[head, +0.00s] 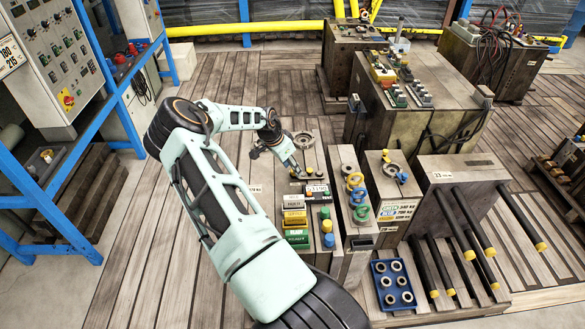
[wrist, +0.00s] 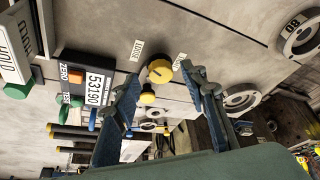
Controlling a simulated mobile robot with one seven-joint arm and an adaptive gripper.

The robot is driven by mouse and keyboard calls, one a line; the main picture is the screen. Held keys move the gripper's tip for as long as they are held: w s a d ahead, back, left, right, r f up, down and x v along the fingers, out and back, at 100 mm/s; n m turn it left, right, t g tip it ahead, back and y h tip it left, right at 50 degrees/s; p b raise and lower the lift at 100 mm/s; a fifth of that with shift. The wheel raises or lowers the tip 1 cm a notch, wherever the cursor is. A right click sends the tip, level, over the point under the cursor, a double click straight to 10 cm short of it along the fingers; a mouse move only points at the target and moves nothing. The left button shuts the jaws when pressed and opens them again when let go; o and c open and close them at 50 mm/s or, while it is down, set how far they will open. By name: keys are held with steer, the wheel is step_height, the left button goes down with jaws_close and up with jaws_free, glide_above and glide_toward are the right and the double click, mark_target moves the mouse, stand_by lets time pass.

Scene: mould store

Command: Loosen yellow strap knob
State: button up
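A yellow round knob (wrist: 159,71) stands on the grey panel top in the wrist view, with a small label on each side; the left label (wrist: 137,50) seems to read LOOSE. A second, smaller yellow knob (wrist: 147,97) shows just below it. My gripper (wrist: 160,76) is open, its two blue fingers to the left and right of the upper knob in the picture. I cannot tell whether they touch it; nothing is visibly gripped. In the head view my gripper (head: 297,168) is low over the panel beside a small yellow knob (head: 310,171).
A counter reading 53190 (wrist: 98,88) with an orange button (wrist: 75,77) is left of my fingers. Grey ring-shaped fittings (wrist: 240,101) lie to the right. In the head view, coloured rings (head: 355,181) and a blue tray (head: 392,286) stand right of the panel.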

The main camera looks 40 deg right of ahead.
steer(key=shift+x, duration=0.8)
jaws_close()
steer(key=shift+f, duration=0.1)
steer(key=n+t+b, duration=0.1)
steer(key=n+b, duration=0.1)
steer(key=b, duration=0.1)
steer(key=shift+s+f+n, duration=0.1)
steer(key=shift+n, duration=0.3)
steer(key=shift+n+t+b, duration=0.3)
steer(key=shift+n+b, duration=0.2)
steer(key=shift+b, duration=0.4)
steer(key=shift+s+n+b, duration=0.1)
steer(key=shift+n+b, duration=0.2)
steer(key=shift+n, duration=0.2)
